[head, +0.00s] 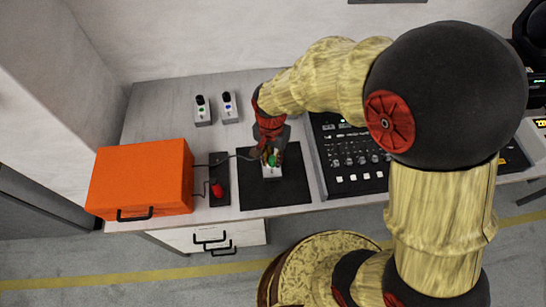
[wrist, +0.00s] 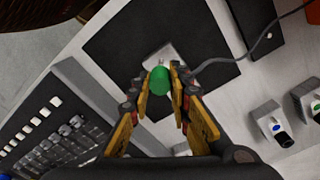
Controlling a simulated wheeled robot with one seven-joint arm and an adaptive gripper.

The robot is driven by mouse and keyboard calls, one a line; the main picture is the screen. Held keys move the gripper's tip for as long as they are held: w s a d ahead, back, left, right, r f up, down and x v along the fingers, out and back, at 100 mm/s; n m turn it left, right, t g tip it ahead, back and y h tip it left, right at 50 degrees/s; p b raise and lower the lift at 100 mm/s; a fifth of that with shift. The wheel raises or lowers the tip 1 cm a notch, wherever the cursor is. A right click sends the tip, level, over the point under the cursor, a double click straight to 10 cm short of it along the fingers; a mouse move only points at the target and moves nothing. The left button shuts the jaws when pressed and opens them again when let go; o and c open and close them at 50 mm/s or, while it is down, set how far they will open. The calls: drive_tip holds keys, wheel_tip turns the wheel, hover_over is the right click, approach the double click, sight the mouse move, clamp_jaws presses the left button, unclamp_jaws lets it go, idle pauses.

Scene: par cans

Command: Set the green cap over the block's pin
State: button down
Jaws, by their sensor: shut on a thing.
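The green cap (wrist: 159,81) is held between the two yellow finger pads of my gripper (wrist: 160,88) in the wrist view. In the head view the cap (head: 272,160) shows as a small green patch below my gripper (head: 269,152). The pale block (head: 272,171) sits on the black mat (head: 290,189), right under the gripper. In the wrist view part of the block (wrist: 163,57) shows beyond the cap, with a small light pin (wrist: 161,63) beside the cap's far end. I cannot tell whether the cap touches the pin.
A control console (head: 352,160) stands close to the right of the mat. A dark strip with a red part (head: 216,189) and an orange box (head: 141,178) lie to the left. Two small white units (head: 203,112) (head: 229,108) stand behind. A dark cable runs near the gripper.

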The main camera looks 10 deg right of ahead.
sight(272, 170)
drive_tip(key=shift+f+b, duration=1.25)
drive_tip(key=shift+f, duration=1)
drive_tip(key=shift+f, duration=0.9)
idle(1.1)
drive_tip(key=c, duration=1.6)
unclamp_jaws()
drive_tip(key=shift+o, duration=0.2)
wheel_tip(272, 170, up, 12)
drive_tip(key=shift+a, duration=0.1)
drive_tip(key=shift+n, duration=0.3)
